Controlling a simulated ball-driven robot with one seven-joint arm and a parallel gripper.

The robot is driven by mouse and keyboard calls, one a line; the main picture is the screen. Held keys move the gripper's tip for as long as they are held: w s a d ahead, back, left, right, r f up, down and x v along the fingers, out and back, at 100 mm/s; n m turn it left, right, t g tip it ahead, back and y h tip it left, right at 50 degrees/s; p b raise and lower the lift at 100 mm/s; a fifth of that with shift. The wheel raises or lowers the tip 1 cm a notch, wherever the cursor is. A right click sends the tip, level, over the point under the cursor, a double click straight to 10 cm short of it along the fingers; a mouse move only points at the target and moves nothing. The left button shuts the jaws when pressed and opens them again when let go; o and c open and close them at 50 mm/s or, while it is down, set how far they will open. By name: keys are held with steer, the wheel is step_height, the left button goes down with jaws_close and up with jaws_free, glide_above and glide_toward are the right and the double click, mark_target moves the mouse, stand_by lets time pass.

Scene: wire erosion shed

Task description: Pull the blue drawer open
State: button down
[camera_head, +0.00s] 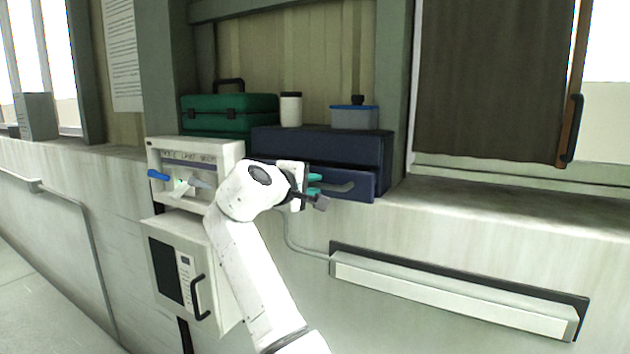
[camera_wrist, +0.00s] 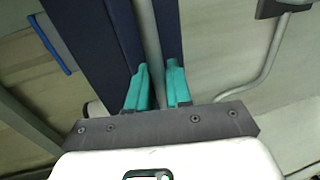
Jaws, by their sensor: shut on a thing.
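The blue drawer (camera_head: 362,184) is the lower part of a dark blue cabinet (camera_head: 320,146) on the ledge. Its front seems to stand slightly out from the cabinet; how far is hard to tell. A grey bar handle (camera_head: 343,187) runs across it. My gripper (camera_head: 316,184) is at the left part of this handle, its teal fingers pointing at the drawer front. In the wrist view, the fingers (camera_wrist: 158,66) are shut on the handle bar (camera_wrist: 150,35), one on each side. The wrist hides the drawer's left end in the head view.
A tub (camera_head: 354,117) and a white jar (camera_head: 291,109) stand on the cabinet. A green case (camera_head: 230,114) is behind left. A white unit with a blue lever (camera_head: 158,175) stands left. A long rail (camera_head: 450,291) juts from the wall below right. The right ledge is clear.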

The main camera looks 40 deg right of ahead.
steer(key=f+p+v, duration=0.2)
steer(key=f+v, duration=0.1)
steer(key=v, duration=1.1)
steer(key=shift+a, duration=0.35)
steer(key=shift+s+f, duration=0.1)
steer(key=c, duration=1.2)
jaws_free()
steer(key=b+v, duration=0.2)
steer(key=v, duration=0.8)
steer(key=shift+s+a, duration=0.1)
steer(key=shift+a, duration=0.3)
